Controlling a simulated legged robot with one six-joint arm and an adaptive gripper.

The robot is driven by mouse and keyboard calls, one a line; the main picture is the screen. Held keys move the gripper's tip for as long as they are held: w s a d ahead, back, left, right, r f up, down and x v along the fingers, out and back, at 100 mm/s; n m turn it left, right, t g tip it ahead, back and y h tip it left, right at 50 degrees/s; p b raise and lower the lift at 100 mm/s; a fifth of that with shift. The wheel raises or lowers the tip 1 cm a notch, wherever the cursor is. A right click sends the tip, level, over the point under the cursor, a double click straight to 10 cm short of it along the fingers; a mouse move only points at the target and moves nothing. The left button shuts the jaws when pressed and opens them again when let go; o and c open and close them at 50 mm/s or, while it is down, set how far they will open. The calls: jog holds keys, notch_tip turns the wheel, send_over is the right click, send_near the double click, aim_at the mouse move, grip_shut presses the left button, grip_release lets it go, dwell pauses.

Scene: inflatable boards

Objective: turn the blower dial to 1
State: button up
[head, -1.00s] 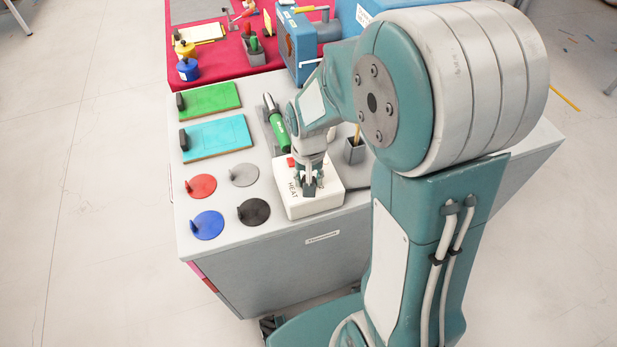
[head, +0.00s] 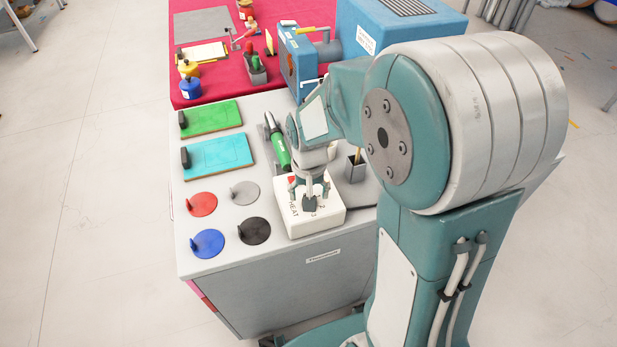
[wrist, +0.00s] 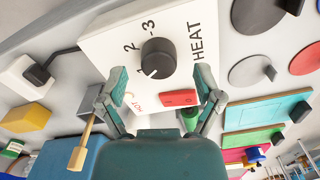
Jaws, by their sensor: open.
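The blower dial is a round black knob (wrist: 157,57) on a white box (wrist: 110,45) marked HEAT. Its white mark points to the lower left in the wrist view, past the 2 and away from the 3. A red switch (wrist: 178,98) and the word HOT lie on the same face. My gripper (wrist: 160,85) is open and empty, its fingers spread either side of the dial's line, apart from it. In the head view my gripper (head: 309,186) is over the box (head: 325,220), close to the dial (head: 309,204).
A green tool (head: 279,152) lies in a cradle behind the box, and a dark cup (head: 356,170) stands to its right. Red (head: 202,204), grey, blue and black discs lie to the left. Green and turquoise boards lie behind them.

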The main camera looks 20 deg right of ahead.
notch_tip(320, 180, up, 10)
dwell(0.3)
jog(key=shift+a, duration=0.1)
jog(key=s+r+n+t, duration=0.3)
jog(key=s+r+t, duration=0.2)
jog(key=s, duration=0.9)
notch_tip(320, 180, up, 2)
jog(key=shift+r+t, duration=0.15)
jog(key=shift+t, duration=0.15)
